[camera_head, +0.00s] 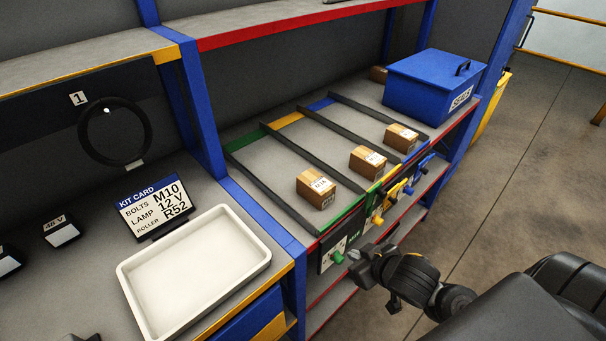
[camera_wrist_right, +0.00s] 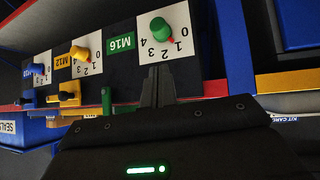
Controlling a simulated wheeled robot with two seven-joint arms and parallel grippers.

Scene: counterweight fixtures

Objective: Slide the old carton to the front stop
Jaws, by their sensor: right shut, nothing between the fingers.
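Three small brown cartons with white labels stand near the front of the sloped lanes in the head view: one in the green lane (camera_head: 316,188), one in the yellow lane (camera_head: 367,160) and one in the blue lane (camera_head: 401,137). Their labels are too small to read, so I cannot tell which is the old one. My right gripper (camera_head: 356,255) is shut and empty in front of the shelf, close to the green knob (camera_head: 338,257). In the right wrist view its fingertips (camera_wrist_right: 158,74) are just below the green knob (camera_wrist_right: 160,28) of the M16 dial. My left gripper is not in view.
Dark dividers separate the lanes. A white tray (camera_head: 262,262) and a kit card (camera_head: 152,207) are at left. Yellow (camera_wrist_right: 80,54) and blue knobs (camera_wrist_right: 38,69) sit beside the green one.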

